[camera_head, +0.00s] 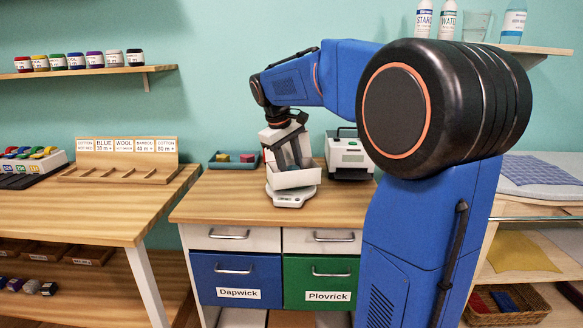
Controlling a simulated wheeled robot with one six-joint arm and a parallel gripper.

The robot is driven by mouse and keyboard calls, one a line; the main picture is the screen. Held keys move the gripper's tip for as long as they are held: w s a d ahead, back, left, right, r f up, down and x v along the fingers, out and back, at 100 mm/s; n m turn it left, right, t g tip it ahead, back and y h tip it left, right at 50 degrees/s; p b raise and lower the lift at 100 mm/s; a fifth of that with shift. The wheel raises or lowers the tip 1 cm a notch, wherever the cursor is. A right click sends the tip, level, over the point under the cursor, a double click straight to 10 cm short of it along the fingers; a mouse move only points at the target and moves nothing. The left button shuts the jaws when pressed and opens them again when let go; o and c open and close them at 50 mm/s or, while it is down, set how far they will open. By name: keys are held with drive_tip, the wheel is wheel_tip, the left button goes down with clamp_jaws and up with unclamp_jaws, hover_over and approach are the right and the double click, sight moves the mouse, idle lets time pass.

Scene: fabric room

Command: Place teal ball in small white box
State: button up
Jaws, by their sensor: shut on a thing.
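A small white box (294,180) with an open top sits on a white scale (290,197) on the wooden worktop. My gripper (289,166) points down at the box, and its dark fingers overlap the box's opening in this view. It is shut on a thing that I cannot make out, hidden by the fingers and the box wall. I cannot see the teal ball anywhere. I cannot tell whether the fingers touch the box.
A teal tray (223,165) with small blocks lies left of the scale. A white and green device (348,155) stands close on the right. My arm hides the worktop's right end. The worktop's front left (220,205) is clear.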

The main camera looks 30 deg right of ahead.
drive_tip(key=o, duration=1)
drive_tip(key=shift+f, duration=0.1)
drive_tip(key=v, duration=1.2)
drive_tip(key=s+a+f+t+y, duration=0.1)
drive_tip(key=s+a+f, duration=0.3)
drive_tip(key=s+f, duration=0.4)
drive_tip(key=s+a+f+m+t+y, duration=0.1)
drive_tip(key=s+a+f, duration=0.2)
drive_tip(key=s+f, duration=0.5)
drive_tip(key=s+a+f+m+t+y, duration=0.1)
drive_tip(key=s+a+f, duration=0.3)
drive_tip(key=s+f, duration=0.5)
drive_tip(key=shift+s+a+f+t, duration=0.15)
drive_tip(key=shift+s+t, duration=0.15)
drive_tip(key=shift+s, duration=0.8)
drive_tip(key=shift+s+a+t, duration=0.15)
drive_tip(key=shift+s+t, duration=0.15)
drive_tip(key=shift+s, duration=0.85)
